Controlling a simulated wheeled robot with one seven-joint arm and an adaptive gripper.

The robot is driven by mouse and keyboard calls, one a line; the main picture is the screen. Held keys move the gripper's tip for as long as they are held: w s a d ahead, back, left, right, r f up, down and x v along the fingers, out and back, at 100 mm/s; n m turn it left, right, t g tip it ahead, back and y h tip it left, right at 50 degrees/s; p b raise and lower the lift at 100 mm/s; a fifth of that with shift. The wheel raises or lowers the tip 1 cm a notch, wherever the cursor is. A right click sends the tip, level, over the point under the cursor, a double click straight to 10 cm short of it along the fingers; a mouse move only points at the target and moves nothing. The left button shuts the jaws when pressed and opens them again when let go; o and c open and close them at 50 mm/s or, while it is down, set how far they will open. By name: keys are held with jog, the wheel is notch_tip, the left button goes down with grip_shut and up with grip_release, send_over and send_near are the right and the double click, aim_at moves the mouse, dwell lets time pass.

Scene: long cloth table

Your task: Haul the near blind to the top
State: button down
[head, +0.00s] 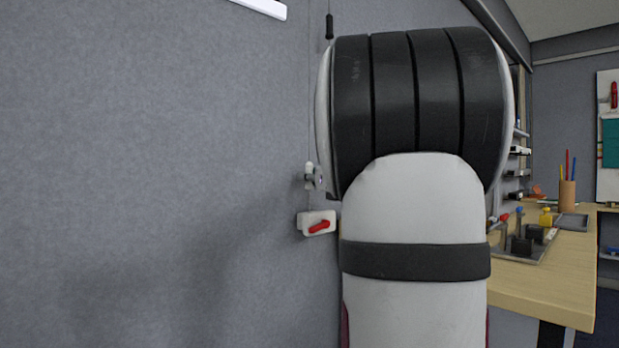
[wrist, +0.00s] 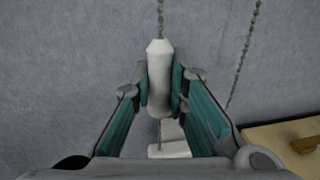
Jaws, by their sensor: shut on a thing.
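A white pull (wrist: 159,75) on a beaded cord (wrist: 160,20) stands upright between the teal-padded fingers of my gripper (wrist: 161,88) in the wrist view. The fingers are shut on it. In the head view the white pull (head: 309,169) shows just left of my arm, on a thin cord along the grey wall. My arm hides most of the gripper there. Below it is a white wall fitting with a red lever (head: 318,223). A white bar (head: 262,8) is cut off at the top edge; I cannot tell if it belongs to the near blind.
A second beaded cord (wrist: 243,55) hangs to the right in the wrist view. A black toggle (head: 329,27) hangs higher up in the head view. A wooden table (head: 550,275) with tools and a pencil cup (head: 567,194) stands at right. The wall at left is clear.

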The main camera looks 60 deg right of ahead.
jog(key=shift+f, duration=0.5)
jog(key=c, duration=1.8)
grip_release()
jog(key=shift+s, duration=0.25)
jog(key=v, duration=1.1)
jog(key=shift+s+a+r, duration=0.2)
jog(key=shift+a+r, duration=0.05)
jog(key=shift+r, duration=0.15)
